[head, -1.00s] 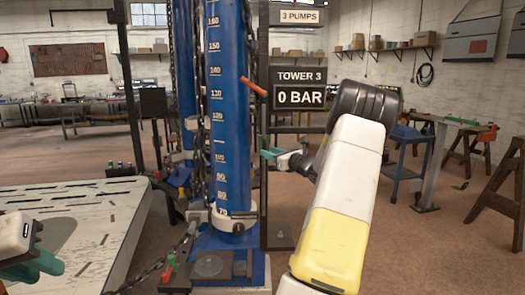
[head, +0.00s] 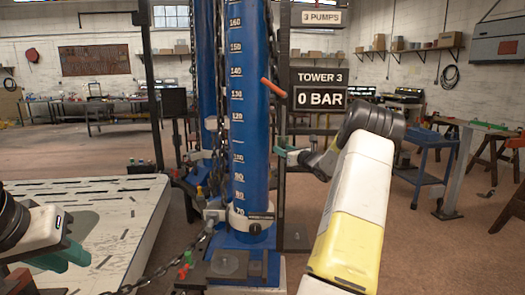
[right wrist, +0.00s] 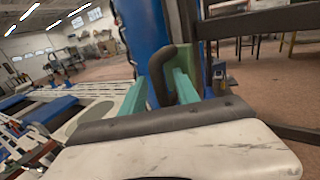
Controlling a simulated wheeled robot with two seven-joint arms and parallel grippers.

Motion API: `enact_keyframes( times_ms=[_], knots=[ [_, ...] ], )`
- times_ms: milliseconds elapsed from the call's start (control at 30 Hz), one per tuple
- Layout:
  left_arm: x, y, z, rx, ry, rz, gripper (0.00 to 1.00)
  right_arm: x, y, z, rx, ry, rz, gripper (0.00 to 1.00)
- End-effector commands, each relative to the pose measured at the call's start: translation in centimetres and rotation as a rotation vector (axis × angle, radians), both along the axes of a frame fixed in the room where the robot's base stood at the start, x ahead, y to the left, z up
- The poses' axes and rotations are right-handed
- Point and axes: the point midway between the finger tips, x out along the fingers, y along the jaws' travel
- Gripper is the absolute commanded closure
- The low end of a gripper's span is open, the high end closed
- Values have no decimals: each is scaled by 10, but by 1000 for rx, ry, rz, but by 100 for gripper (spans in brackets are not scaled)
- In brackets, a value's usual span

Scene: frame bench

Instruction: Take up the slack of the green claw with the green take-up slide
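Small green (head: 188,256) and red (head: 183,272) handles sit together at the foot of the blue tower (head: 250,130), by a dark chain (head: 150,275). I cannot tell which part is the green take-up slide, nor make out the green claw. My left gripper (head: 68,258), with teal fingers, is low at the left, over the pale slab and apart from the tower. My right gripper (head: 284,148) is beside the tower's right side. In the right wrist view, its teal fingers (right wrist: 160,88) stand apart with a dark curved bar (right wrist: 163,70) between them; whether they grip it is unclear.
The pale slotted slab (head: 120,215) fills the lower left. An orange lever (head: 273,88) sticks out of the tower. A sign (head: 319,98) behind it reads 0 BAR. A blue cart (head: 420,165) stands at the right, with clear floor before it.

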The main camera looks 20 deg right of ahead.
Motion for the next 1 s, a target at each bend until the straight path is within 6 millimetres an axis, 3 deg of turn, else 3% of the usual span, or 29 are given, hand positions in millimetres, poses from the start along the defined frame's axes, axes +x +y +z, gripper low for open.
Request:
enact_keyframes(
  times_ms=[33, 200, 1000],
  knots=[
    [0, 0, 0, 0, 0, 0, 75, 0, 0, 0, 0, 0, 0, 70],
    [0, 0, 0, 0, 0, 0, 75, 0, 0, 0, 0, 0, 0, 100],
    [0, 0, 0, 0, 0, 0, 75, -1, 0, 0, 0, 1, 0, 100]
  ],
)
